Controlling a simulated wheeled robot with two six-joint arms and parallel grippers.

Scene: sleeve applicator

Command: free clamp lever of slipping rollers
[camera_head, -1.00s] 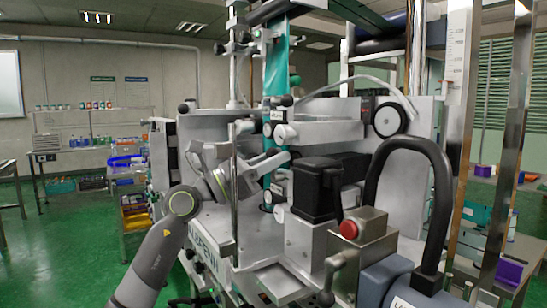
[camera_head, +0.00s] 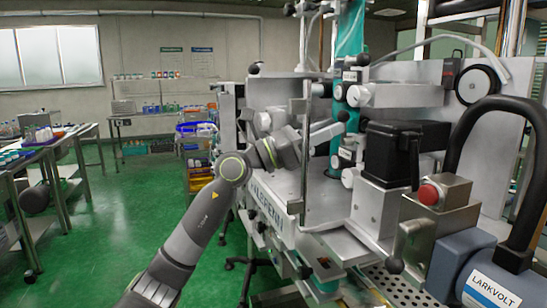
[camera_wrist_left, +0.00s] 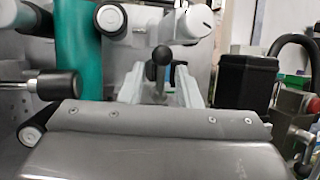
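The black ball knob of a clamp lever (camera_head: 343,116) stands beside the teal sleeve column (camera_head: 350,40). It also shows in the left wrist view (camera_wrist_left: 162,55). White rollers, one upper (camera_head: 357,95) and one lower (camera_head: 350,177), sit by the column; two pale rollers also show at the top of the wrist view, the left (camera_wrist_left: 110,18) and the right (camera_wrist_left: 197,21). My left gripper (camera_head: 325,132) reaches toward the knob. In the wrist view its fingers (camera_wrist_left: 160,84) are spread, with the lever between them in the picture; contact is unclear. My right gripper is not in view.
A thin vertical metal post (camera_head: 305,150) stands close to my left wrist. A black box (camera_head: 392,152), a red button (camera_head: 429,194) and a thick black loop handle (camera_head: 525,150) are on the right. A black-capped rod (camera_wrist_left: 55,85) lies left of my gripper. Open green floor is at left.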

